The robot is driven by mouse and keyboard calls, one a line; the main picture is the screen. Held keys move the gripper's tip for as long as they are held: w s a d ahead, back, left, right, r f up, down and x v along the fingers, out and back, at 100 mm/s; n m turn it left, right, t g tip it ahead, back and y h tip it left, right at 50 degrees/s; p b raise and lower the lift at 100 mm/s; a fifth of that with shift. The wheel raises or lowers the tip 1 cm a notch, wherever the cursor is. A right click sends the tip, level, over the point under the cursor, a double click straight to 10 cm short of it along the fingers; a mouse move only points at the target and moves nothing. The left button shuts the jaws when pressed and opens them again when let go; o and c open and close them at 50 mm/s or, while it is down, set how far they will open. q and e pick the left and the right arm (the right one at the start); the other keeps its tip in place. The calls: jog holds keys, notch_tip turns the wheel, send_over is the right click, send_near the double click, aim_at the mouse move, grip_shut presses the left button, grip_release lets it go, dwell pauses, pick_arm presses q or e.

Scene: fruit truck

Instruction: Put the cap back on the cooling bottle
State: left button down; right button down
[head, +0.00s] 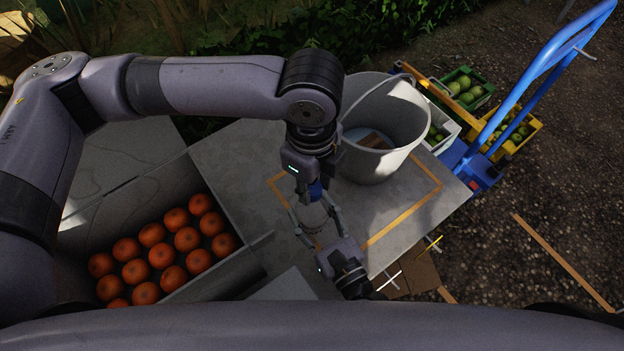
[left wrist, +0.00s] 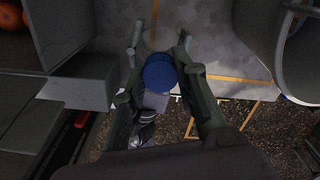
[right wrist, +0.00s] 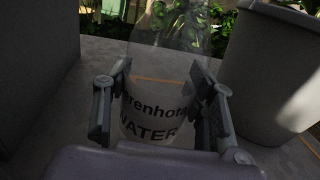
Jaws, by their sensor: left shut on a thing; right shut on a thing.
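The blue cap (head: 316,190) is between the fingers of my left gripper (head: 315,184), which is shut on it. The cap also shows in the left wrist view (left wrist: 160,75). The clear bottle (head: 313,214) is just below the cap in the head view. In the right wrist view the bottle (right wrist: 152,118) stands upright between the fingers of my right gripper (right wrist: 160,105), which is shut on its lower body, over the "WATER" label. The bottle's top is cut off there. I cannot tell whether the cap touches the bottle's neck.
A grey bucket (head: 408,150) stands on the grey table (head: 235,150) right of the grippers. A box (head: 250,254) of oranges (head: 162,256) is at the left. Fruit crates (head: 525,142) and a blue hand truck (head: 545,70) stand beyond the table at the right.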

pick_arm(q)
jog(key=m, duration=0.2)
jog(key=shift+m, duration=0.3)
jog(key=c, duration=1.3)
grip_release()
jog(key=shift+r, duration=2.25)
jog(key=n, duration=0.1)
jog(key=r+n, duration=0.1)
jog(key=n, duration=0.3)
jog(key=shift+r, duration=0.35)
jog(key=n, duration=0.2)
jog(key=r+n, duration=0.1)
jog(key=n, duration=0.4)
jog(key=shift+r, duration=0.4)
